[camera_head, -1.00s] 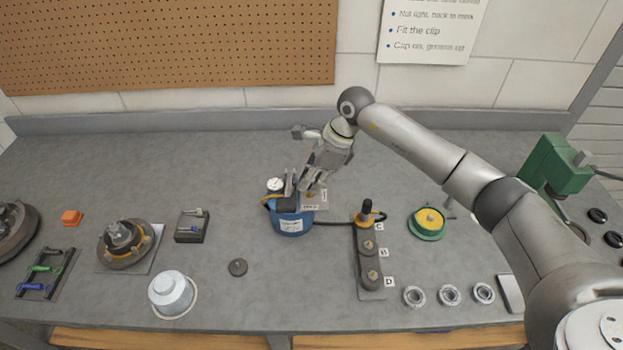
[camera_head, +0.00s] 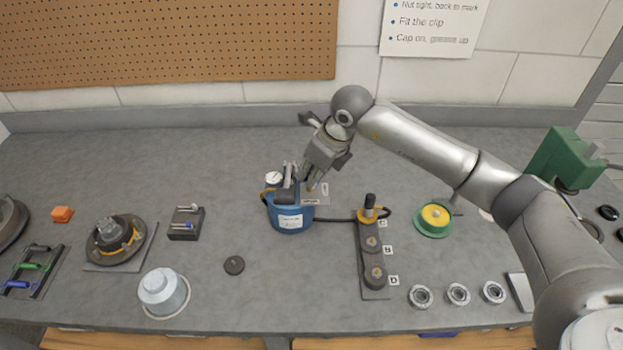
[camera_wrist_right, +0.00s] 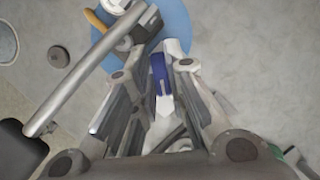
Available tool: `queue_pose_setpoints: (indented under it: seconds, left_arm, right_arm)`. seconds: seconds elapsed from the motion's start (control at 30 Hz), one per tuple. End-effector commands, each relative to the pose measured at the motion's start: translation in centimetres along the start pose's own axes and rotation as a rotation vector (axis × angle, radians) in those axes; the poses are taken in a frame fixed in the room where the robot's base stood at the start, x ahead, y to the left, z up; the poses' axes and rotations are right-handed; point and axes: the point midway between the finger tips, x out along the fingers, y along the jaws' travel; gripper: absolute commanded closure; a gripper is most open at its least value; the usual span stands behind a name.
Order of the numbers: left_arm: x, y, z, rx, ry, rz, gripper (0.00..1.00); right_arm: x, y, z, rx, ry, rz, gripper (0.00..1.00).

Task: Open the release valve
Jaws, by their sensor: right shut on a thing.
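The blue pump (camera_head: 289,217) stands on the bench with a round white gauge (camera_head: 273,178), a grey lever and a white label. Beside it on the right is a small labelled plate (camera_head: 318,198). My right gripper (camera_head: 308,183) points down at the pump's right side and is shut on the release valve there. The fingers mostly hide the valve in the head view. In the right wrist view a blue and white part (camera_wrist_right: 159,75) shows between the fingers, with the blue pump (camera_wrist_right: 172,22) behind and the metal lever (camera_wrist_right: 85,75) at left. My left gripper is not in view.
A black hose runs right from the pump to a block (camera_head: 371,258) with stations marked C, B and D. A green-rimmed yellow disc (camera_head: 434,216), several metal rings, a hub (camera_head: 118,242) and a white cap (camera_head: 163,291) stand around. Bench behind the pump is clear.

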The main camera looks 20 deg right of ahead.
Motion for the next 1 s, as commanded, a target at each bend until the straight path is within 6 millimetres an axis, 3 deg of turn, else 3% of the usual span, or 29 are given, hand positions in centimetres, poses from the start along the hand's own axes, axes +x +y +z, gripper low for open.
queue_pose_setpoints:
  seconds: [0.5,1.0]
  left_arm:
    - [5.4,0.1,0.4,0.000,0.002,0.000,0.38]
    - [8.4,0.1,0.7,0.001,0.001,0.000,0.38]
  right_arm:
    - [0.3,0.1,0.1,0.451,-0.006,-0.189,1.00]
    - [0.1,0.2,0.2,0.771,-0.005,-0.320,1.00]
